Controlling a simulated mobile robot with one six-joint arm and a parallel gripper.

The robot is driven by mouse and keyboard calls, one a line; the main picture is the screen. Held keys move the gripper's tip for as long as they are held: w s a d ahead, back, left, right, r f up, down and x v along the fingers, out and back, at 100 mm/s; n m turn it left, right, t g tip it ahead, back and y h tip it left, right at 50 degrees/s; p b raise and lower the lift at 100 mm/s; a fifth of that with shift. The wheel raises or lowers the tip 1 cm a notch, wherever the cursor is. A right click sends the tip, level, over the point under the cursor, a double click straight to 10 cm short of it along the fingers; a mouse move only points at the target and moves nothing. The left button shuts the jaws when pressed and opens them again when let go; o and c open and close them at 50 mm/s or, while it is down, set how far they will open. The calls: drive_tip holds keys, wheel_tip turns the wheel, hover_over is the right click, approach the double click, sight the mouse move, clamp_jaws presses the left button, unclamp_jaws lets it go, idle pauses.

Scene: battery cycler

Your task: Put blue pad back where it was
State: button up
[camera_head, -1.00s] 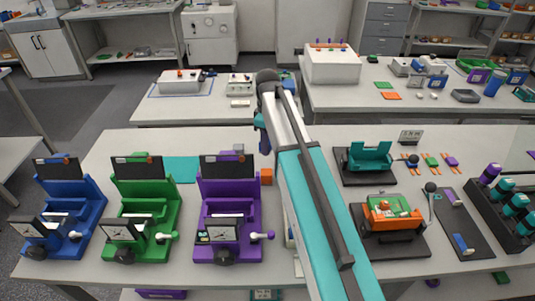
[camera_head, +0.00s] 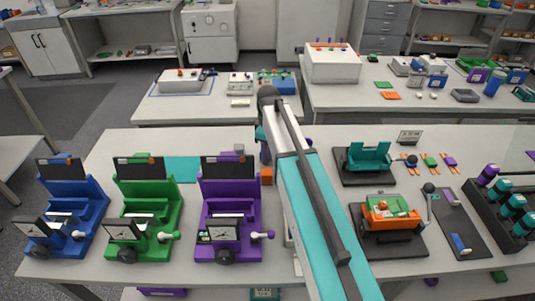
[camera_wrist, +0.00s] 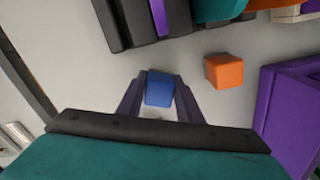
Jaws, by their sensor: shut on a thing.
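The blue pad (camera_wrist: 160,88) shows in the wrist view as a small blue block between the two purple fingers of my gripper (camera_wrist: 160,92). My gripper is shut on it. Pale bench surface lies behind it; I cannot tell whether the pad touches the bench. An orange block (camera_wrist: 224,71) is apart from it, to the right. It also shows in the head view (camera_head: 266,176), beside the purple cycler (camera_head: 228,205). In the head view my arm hides most of the gripper, and the pad cannot be made out.
Green (camera_head: 146,210) and blue (camera_head: 68,210) cyclers stand left of the purple one. A teal mat (camera_head: 183,169) lies behind them. Right of my arm are a teal fixture (camera_head: 368,156), an orange fixture (camera_head: 392,212) and a dark rack (camera_head: 497,212). Bare bench shows between the cyclers and fixtures.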

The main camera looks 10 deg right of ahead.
drive_tip(key=shift+f, duration=0.3)
drive_tip(key=shift+f, duration=0.1)
drive_tip(key=o, duration=0.9)
drive_tip(key=shift+r, duration=0.25)
drive_tip(key=shift+r+b, duration=1.35)
drive_tip(key=shift+r, duration=4.5)
drive_tip(key=shift+s+f, duration=0.1)
